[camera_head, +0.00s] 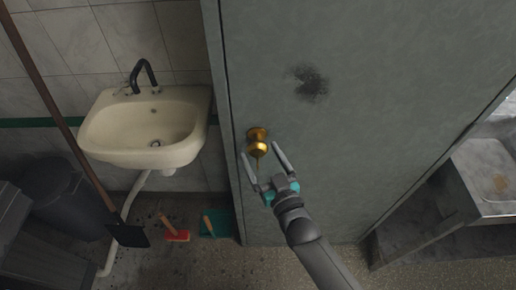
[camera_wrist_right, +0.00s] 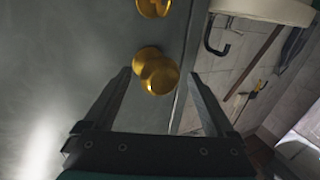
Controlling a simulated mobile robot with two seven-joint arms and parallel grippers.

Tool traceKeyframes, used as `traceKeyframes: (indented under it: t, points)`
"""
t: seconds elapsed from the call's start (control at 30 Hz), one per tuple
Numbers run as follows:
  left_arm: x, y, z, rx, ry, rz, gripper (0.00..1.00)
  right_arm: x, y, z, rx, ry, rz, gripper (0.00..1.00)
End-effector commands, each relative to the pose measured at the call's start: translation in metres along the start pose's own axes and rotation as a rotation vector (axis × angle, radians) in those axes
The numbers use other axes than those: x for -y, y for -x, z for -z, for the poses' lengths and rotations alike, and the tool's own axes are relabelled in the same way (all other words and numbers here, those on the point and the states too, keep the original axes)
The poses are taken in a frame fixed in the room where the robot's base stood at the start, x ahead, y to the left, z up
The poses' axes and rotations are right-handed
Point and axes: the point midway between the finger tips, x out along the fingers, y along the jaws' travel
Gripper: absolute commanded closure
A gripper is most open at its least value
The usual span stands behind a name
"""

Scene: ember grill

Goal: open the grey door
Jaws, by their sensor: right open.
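The grey door (camera_head: 350,150) fills the middle of the head view and looks closed in its frame, with a dark smudge on its upper part. A round brass knob (camera_head: 257,147) is near its left edge. My right gripper (camera_head: 260,152) is open just in front of the knob, its fingers pointing at the door. In the right wrist view, the knob (camera_wrist_right: 158,74) lies between the two spread fingertips, with a visible gap on each side. A second brass fitting (camera_wrist_right: 153,6) is cut off at that view's top edge. My left gripper is not in view.
A cream sink (camera_head: 145,125) hangs on the tiled wall left of the door. A long-handled tool (camera_head: 127,234), a red brush (camera_head: 176,234), a green dustpan (camera_head: 216,224) and a dark bin (camera_head: 70,205) are on the floor there. A metal counter (camera_head: 450,195) stands at right.

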Motion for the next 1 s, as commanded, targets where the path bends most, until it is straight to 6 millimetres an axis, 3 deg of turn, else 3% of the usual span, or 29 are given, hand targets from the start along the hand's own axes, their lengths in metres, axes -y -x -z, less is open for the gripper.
traceKeyframes:
  t: [0.2, 0.57, 1.0]
  points:
    - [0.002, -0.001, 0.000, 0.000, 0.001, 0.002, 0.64, 0.000, -0.019, -0.001, 0.001, -0.001, 0.000, 0.10]
    - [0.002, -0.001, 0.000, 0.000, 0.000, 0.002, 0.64, 0.000, -0.023, 0.000, 0.001, -0.001, 0.000, 0.10]
    - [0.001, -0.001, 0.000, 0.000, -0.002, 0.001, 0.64, 0.000, -0.022, 0.000, 0.001, -0.001, 0.000, 0.59]
